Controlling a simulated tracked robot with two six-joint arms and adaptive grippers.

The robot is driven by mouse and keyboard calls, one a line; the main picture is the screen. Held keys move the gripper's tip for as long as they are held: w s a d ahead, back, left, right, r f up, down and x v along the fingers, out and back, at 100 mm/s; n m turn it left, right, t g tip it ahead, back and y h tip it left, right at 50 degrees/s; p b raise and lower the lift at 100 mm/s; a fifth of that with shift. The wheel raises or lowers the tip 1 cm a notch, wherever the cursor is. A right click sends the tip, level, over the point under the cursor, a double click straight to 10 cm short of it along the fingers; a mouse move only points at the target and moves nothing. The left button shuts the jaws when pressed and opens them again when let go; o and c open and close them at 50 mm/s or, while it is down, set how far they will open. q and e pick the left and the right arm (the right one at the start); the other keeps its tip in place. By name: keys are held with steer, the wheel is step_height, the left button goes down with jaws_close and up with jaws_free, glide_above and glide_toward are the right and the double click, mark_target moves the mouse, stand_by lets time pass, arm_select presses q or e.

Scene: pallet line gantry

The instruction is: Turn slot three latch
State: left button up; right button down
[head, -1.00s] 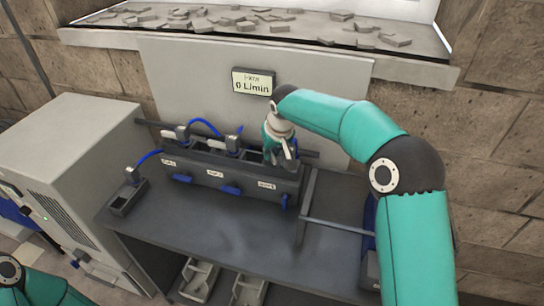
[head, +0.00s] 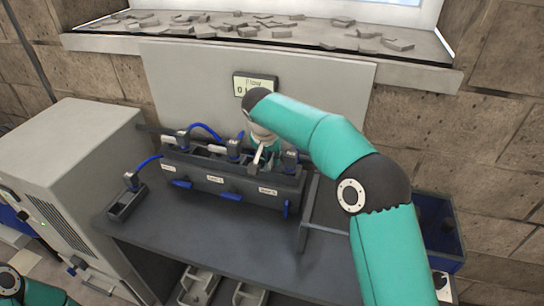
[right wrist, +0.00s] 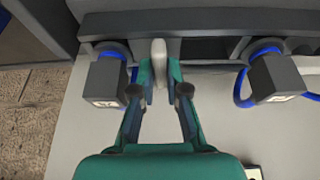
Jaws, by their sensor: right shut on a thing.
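My right gripper (head: 262,158) is over the right part of the dark slotted rack. In the right wrist view, the gripper (right wrist: 159,88) is shut on a pale rounded lever (right wrist: 158,56) between two numbered modules. Slot three, at the right end, holds a dark module (head: 290,160), just right of the gripper. Its blue latch handle (head: 286,208) on the rack front points down. The handles of slot one (head: 181,183) and slot two (head: 231,195) lie sideways. I cannot tell how the pale lever joins the rack. My left gripper is out of view.
A flow display (head: 252,83) on the back panel is partly hidden by my arm. Blue hoses (head: 205,131) loop behind the rack. A small dark holder (head: 127,203) stands left on the bench (head: 200,235), whose front is clear. A grey cabinet (head: 75,160) stands left.

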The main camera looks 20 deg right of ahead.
stand_by(0.4)
steer(key=c, duration=1.2)
jaws_free()
steer(key=v, duration=1.2)
steer(key=shift+a, duration=0.15)
steer(key=shift+f, duration=0.15)
